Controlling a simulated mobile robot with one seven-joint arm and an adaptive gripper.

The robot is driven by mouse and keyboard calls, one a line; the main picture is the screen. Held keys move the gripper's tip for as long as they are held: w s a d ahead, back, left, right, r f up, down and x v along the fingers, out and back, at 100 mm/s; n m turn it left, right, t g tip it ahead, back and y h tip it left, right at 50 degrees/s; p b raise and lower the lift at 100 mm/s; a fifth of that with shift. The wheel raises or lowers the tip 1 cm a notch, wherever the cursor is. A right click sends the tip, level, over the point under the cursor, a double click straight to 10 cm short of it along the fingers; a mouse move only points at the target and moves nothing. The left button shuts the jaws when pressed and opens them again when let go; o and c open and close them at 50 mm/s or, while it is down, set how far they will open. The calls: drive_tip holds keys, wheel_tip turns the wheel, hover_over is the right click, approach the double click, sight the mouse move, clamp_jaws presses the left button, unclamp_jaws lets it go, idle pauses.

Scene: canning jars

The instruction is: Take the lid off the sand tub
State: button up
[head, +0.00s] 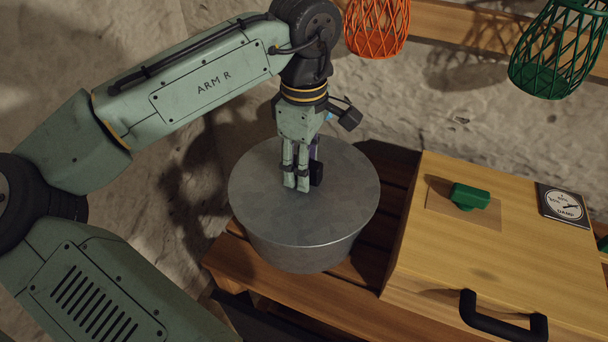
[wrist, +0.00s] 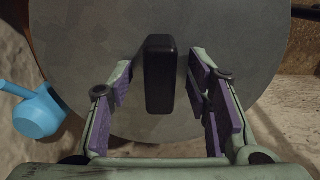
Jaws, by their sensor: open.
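The tub (head: 305,252) is a round grey metal vessel standing on a slatted wooden bench. Its flat grey lid (head: 260,205) is on top. A black upright handle (wrist: 160,75) stands on the lid in the wrist view; in the head view it is partly hidden behind my fingers. My gripper (head: 303,188) points down over the lid's middle. In the wrist view my gripper (wrist: 161,78) is open, its purple-padded fingers on either side of the handle with a gap on both sides. Whether the fingertips touch the lid cannot be told.
A wooden box (head: 430,250) with a black front handle (head: 500,318) stands right of the tub. A green block (head: 470,196) and a dial plate (head: 563,206) are on its top. Orange (head: 376,25) and green (head: 560,50) baskets hang above. A blue scoop (wrist: 38,115) shows beside the lid.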

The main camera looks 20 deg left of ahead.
drive_tip(key=shift+c, duration=0.6)
clamp_jaws()
